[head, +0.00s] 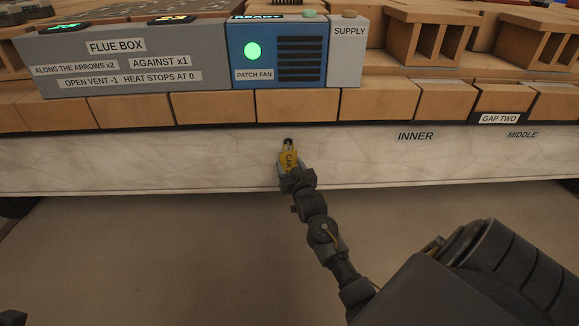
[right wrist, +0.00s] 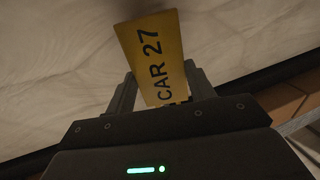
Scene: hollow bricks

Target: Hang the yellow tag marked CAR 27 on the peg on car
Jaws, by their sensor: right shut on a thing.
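The yellow tag marked CAR 27 (head: 289,157) is upright in front of the pale side of the car (head: 150,163). It also shows in the right wrist view (right wrist: 157,56), slightly tilted, with its lettering facing the camera. My right gripper (head: 289,170) is shut on the tag's lower end. A small dark peg (head: 288,141) shows at the tag's top end on the car side. I cannot tell whether the tag is around the peg or only in front of it.
Above the pale side runs a row of tan bricks (head: 200,105). On it stand the grey flue box (head: 130,50), the blue patch fan (head: 278,55) with a green light, and the supply box (head: 346,50). The floor (head: 150,250) below is clear.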

